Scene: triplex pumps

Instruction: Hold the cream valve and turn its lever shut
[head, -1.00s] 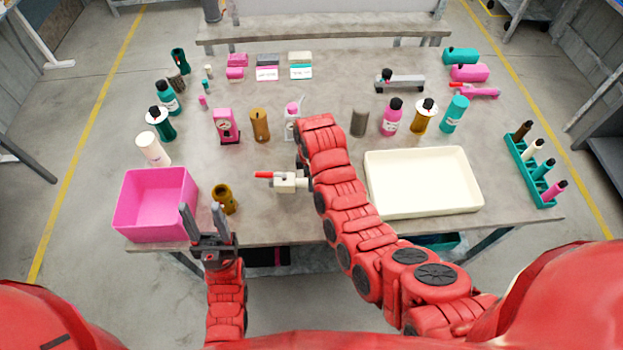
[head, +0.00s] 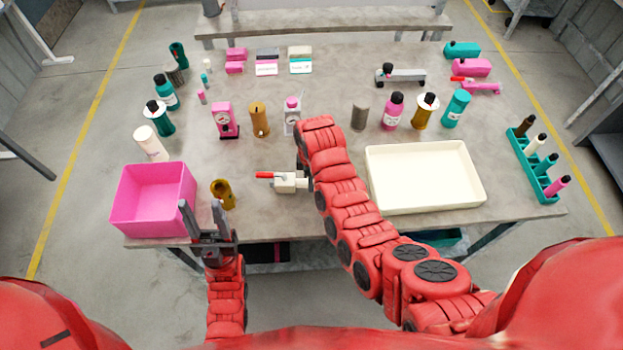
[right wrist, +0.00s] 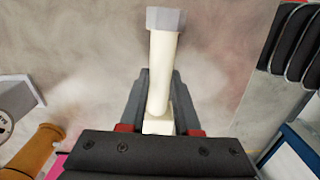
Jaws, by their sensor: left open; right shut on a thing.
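The cream valve (head: 285,183) is held low over the table, near its front middle. Its red lever (head: 264,175) points left, roughly along the body. My right gripper (right wrist: 157,95) is shut on the valve; in the right wrist view the cream body (right wrist: 162,75) runs between its fingers, with a grey hexagonal end beyond. The lever cannot be made out there. In the head view my right arm hides most of the right gripper. My left gripper (head: 202,206) is open and empty at the front table edge, left of the valve and apart from it.
A pink bin (head: 122,212) stands left of my left gripper, with a brass-coloured fitting (head: 222,194) just behind that gripper. A cream tray (head: 427,206) lies right of my right arm. Bottles and pumps stand in a row behind.

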